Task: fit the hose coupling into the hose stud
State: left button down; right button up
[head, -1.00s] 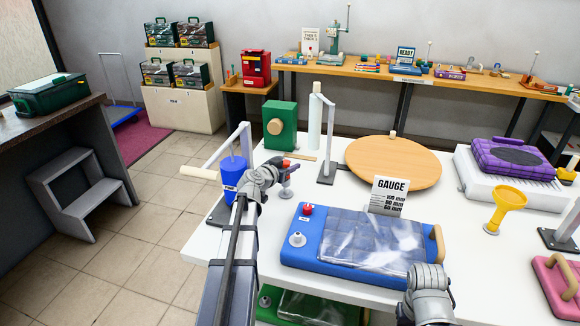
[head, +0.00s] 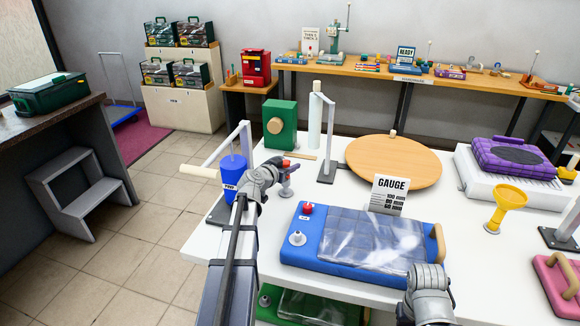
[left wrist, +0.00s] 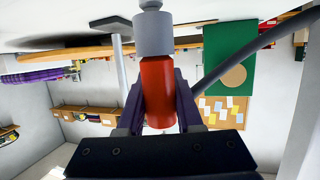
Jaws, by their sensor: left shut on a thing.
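My left gripper (head: 285,166) is shut on the red hose coupling (left wrist: 158,92), over the left part of the white table. In the left wrist view the red body sits between the fingers, with a grey collar (left wrist: 152,34) beyond it. A small grey piece with a round foot (head: 286,191) shows below the gripper in the head view; I cannot tell whether it touches the coupling. A grey stud (head: 297,239) stands on the blue bagged-comforter unit (head: 290,257), apart from the coupling. My right arm shows at the lower right, but its fingertips do not.
A red knob (head: 307,209) and a GAUGE card (head: 390,194) stand near the stud. A blue cylinder (head: 233,178) is left of my gripper. A grey post (head: 327,165), a round wooden board (head: 393,166) and a yellow funnel (head: 506,205) stand further off.

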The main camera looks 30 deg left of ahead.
pick_arm(q)
jog(key=shift+f+b, duration=1.6)
jog(key=shift+f, duration=0.05)
dwell(0.8)
grip_release()
dwell(0.6)
jog(key=shift+s+r, duration=0.1)
jog(key=shift+r, duration=0.05)
dwell(0.3)
jog(key=shift+s+r+p, duration=0.85)
jog(key=shift+s+p, duration=0.05)
jog(key=shift+s, duration=0.25)
jog(key=shift+s+r+p, duration=0.85)
jog(key=shift+s+p, duration=0.05)
jog(key=shift+s, duration=0.25)
jog(key=p+v, duration=0.2)
jog(key=v, duration=0.5)
jog(key=shift+s, duration=0.4)
